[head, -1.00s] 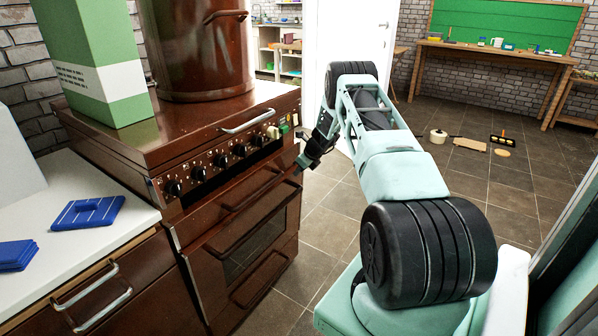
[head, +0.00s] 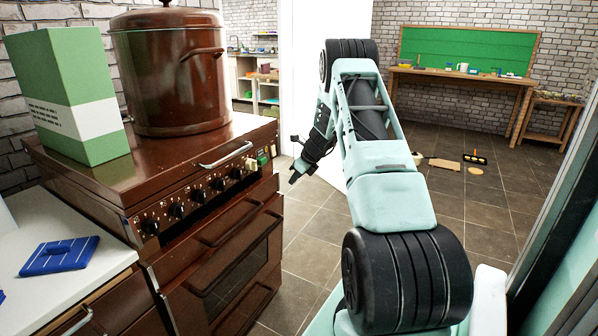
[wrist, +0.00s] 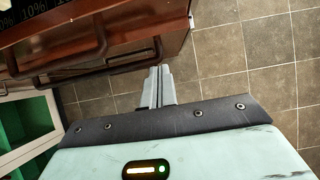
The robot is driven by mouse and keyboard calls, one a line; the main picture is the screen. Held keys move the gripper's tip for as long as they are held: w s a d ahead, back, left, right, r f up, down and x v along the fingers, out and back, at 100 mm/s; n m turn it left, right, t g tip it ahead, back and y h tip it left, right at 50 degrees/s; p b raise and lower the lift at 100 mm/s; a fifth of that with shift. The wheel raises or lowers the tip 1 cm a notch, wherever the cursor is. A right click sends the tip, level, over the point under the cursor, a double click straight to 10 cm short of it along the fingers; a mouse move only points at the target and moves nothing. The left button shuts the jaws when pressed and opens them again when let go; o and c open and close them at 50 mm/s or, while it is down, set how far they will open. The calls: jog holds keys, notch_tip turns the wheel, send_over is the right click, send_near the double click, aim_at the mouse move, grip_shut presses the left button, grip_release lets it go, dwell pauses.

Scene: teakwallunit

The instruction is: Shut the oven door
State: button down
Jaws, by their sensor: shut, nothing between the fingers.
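The brown oven (head: 203,215) stands at left in the head view. Its oven door (head: 222,268), with a dark window and a bar handle (head: 232,222), is on the front below the knobs. The door's top edge seems to stand out a little from the body; I cannot tell how far it is open. My gripper (head: 294,178) is just right of the oven's front corner, pointing down and left, with nothing in it. In the wrist view my gripper's fingers (wrist: 158,72) are together, close to the edge of the brown front (wrist: 130,45); I cannot tell if they touch.
A large brown pot (head: 168,75) and a green box (head: 72,95) stand on the oven top. A white counter (head: 100,275) with a blue item (head: 60,255) adjoins at left. The tiled floor (head: 310,225) is open to the right. A workbench (head: 465,78) is far behind.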

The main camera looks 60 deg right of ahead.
jog(key=v, duration=0.2)
jog(key=shift+s+r, duration=0.2)
jog(key=shift+r, duration=0.05)
jog(key=c, duration=1.9)
grip_release()
jog(key=shift+s+r, duration=0.15)
jog(key=shift+r, duration=0.05)
jog(key=o, duration=0.6)
jog(key=f, duration=0.1)
jog(key=s+f, duration=0.1)
jog(key=shift+s+f+g+h, duration=0.25)
jog(key=shift+f+g+h, duration=0.05)
jog(key=shift+f, duration=0.1)
jog(key=s+a+f+n+g+h+b, duration=0.1)
jog(key=s+f+n+g+b, duration=0.1)
jog(key=s+f, duration=0.35)
jog(key=s+f+n+g+h+b, duration=0.1)
jog(key=s+f+n+h, duration=0.1)
jog(key=f, duration=0.7)
jog(key=n+t+h+b, duration=0.2)
jog(key=n+t+b, duration=0.75)
jog(key=t, duration=0.35)
send_near(246, 257)
jog(key=shift+n, duration=0.25)
jog(key=b+x, duration=1.1)
jog(key=b, duration=0.6)
jog(key=shift+w+d, duration=0.1)
jog(key=shift+w, duration=0.05)
